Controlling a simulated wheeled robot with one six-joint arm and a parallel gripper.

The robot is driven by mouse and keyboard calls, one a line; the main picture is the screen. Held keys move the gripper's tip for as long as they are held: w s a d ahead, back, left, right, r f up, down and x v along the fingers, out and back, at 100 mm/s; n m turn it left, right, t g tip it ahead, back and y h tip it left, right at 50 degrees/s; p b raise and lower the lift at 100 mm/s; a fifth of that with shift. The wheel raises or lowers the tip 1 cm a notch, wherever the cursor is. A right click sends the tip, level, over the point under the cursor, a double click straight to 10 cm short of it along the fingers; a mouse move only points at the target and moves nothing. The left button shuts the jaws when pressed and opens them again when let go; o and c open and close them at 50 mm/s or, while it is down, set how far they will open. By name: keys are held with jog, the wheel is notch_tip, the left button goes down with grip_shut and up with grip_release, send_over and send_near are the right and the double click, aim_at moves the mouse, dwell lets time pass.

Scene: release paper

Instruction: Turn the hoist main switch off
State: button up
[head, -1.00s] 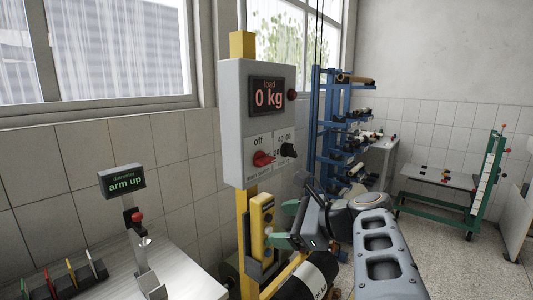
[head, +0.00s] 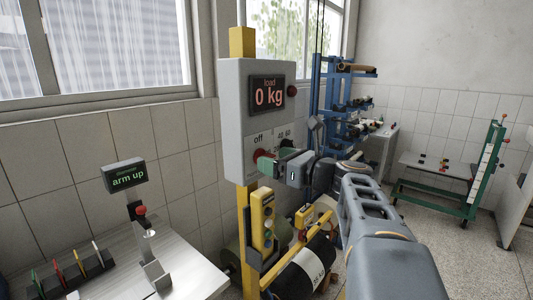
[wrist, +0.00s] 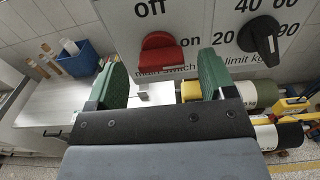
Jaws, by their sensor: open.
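The red main switch knob (wrist: 162,52) is on the grey hoist box, with "off" printed above it and "on" to its right. I cannot tell for certain which mark it points at. In the head view the knob (head: 257,156) is partly hidden by my gripper. My gripper (wrist: 158,80) is open, its green fingers in front of the panel, left and right of the knob and a little below it in the wrist view. Nothing is between the fingers, and they look apart from the knob. In the head view my gripper (head: 280,162) is close to the panel.
The black load-limit knob (wrist: 262,40) is to the right of the red one. The display (head: 267,95) reads 0 kg, with a red button (head: 292,91) beside it.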

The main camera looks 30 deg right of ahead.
jog(key=shift+x, duration=1.5)
jog(key=c, duration=0.9)
